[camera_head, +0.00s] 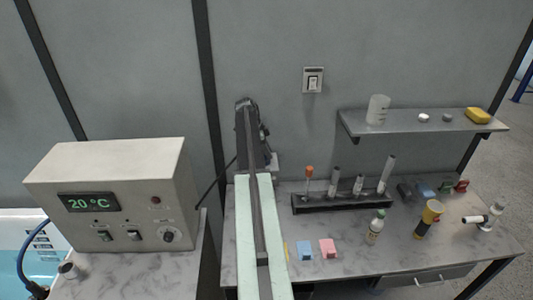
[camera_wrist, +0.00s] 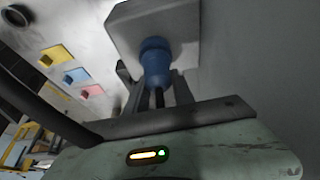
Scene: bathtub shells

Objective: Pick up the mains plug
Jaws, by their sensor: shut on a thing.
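The blue mains plug (camera_wrist: 155,58) shows in the wrist view, between the two fingers of my gripper (camera_wrist: 154,86). My gripper is shut on it. The plug's far end meets a pale grey box (camera_wrist: 188,22); I cannot tell whether it is seated in it or only touching it. In the head view my gripper (camera_head: 254,125) is at the far end of my arm, close to the back wall. The plug is hidden there behind my arm, and a small part of the pale box (camera_head: 273,162) shows beside it.
A marble-topped bench (camera_head: 345,262) holds a tube rack (camera_head: 345,202), bottles and small coloured blocks. A shelf (camera_head: 425,127) hangs on the wall at the right. A control box reading 20 °C (camera_head: 125,215) stands at the left, with a dark cable (camera_head: 217,180) running near my gripper.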

